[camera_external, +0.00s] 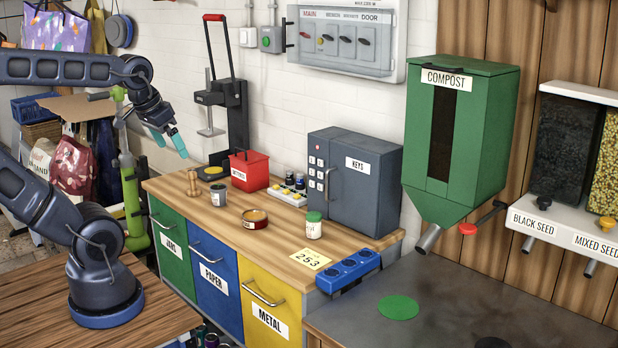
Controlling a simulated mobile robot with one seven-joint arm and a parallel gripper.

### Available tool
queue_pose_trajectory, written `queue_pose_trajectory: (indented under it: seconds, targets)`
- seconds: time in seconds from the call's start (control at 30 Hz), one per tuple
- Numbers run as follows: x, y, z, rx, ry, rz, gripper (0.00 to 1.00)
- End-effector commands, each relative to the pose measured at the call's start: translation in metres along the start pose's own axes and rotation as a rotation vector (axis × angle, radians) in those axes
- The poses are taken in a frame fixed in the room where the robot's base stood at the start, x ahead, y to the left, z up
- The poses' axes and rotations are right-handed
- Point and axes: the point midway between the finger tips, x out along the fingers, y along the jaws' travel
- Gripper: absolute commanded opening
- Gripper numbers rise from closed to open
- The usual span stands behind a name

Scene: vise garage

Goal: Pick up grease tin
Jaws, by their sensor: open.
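A low round tin (254,219) with an orange-brown top and a small label sits on the wooden counter (281,249); it looks like the grease tin, but the label is too small to read surely. My gripper (172,150) has teal fingers, spread apart and empty. It hangs in the air at the upper left of the tin, well apart from it.
A red box (249,170), a wooden peg (193,184), a black press stand (237,115) and a grey key cabinet (355,180) stand on the counter. A yellow 253 card (311,259) lies at its front right. A green compost hopper (459,140) is on the right.

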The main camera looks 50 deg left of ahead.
Motion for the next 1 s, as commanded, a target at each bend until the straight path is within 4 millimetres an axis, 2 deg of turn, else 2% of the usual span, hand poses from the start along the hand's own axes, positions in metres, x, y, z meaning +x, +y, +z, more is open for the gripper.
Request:
queue_pose_trajectory:
  seconds: [0.27, 0.43, 0.77, 1.0]
  targets:
    - [0.001, 0.000, -0.001, -0.006, -0.001, 0.002, 0.97]
    - [0.011, 0.002, -0.013, -0.116, -0.023, 0.029, 0.97]
    - [0.061, 0.002, -0.062, -0.621, -0.122, 0.116, 0.97]
    - [0.105, -0.005, -0.095, -1.017, -0.202, 0.141, 0.97]
